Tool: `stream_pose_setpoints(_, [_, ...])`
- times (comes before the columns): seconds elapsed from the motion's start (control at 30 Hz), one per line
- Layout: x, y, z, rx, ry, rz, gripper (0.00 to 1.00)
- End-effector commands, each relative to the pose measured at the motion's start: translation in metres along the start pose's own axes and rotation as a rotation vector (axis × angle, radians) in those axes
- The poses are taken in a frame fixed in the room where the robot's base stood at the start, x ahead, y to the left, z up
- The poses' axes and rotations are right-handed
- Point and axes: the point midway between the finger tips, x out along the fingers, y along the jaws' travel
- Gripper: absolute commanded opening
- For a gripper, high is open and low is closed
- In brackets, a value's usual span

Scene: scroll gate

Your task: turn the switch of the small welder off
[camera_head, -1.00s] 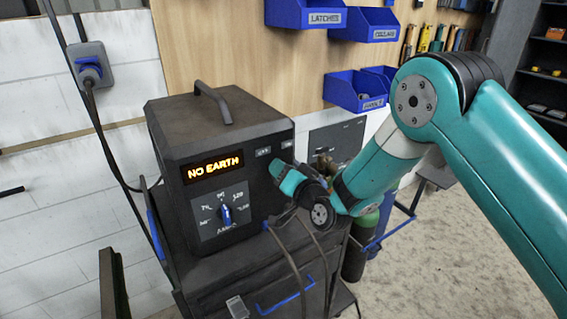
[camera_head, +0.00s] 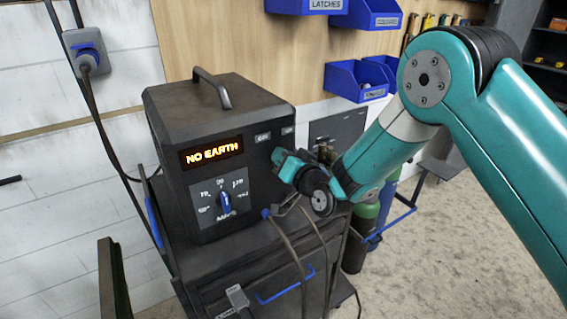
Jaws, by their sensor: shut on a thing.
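A dark box-shaped welder (camera_head: 165,140) stands on a cart, with a handle on top and a lit orange display (camera_head: 212,153) reading "NO EARTH". Below the display is a dial (camera_head: 225,203) with a blue pointer that points roughly upward. Two small labels sit at the right of its front. I cannot tell whether this is the small welder. My gripper (camera_head: 279,158) is at the right part of the front, just below the labels. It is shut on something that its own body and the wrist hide. No separate switch shows clearly.
Dark cables (camera_head: 290,250) hang down the cart's front below my wrist. The cart (camera_head: 215,265) has a blue handle. Green gas cylinders (camera_head: 363,220) stand to its right. Blue bins (camera_head: 355,85) hang on the wooden wall. The floor at the right is clear.

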Motion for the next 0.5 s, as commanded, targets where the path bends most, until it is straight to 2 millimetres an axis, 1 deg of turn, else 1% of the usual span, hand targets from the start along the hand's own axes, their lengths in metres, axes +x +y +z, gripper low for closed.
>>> stream_pose_setpoints(0.03, [0.0003,0.002,0.0044,-0.033,0.004,-0.003,0.0])
stream_pose_setpoints(0.5, [0.0001,0.0001,0.0077,-0.462,0.008,-0.003,0.0])
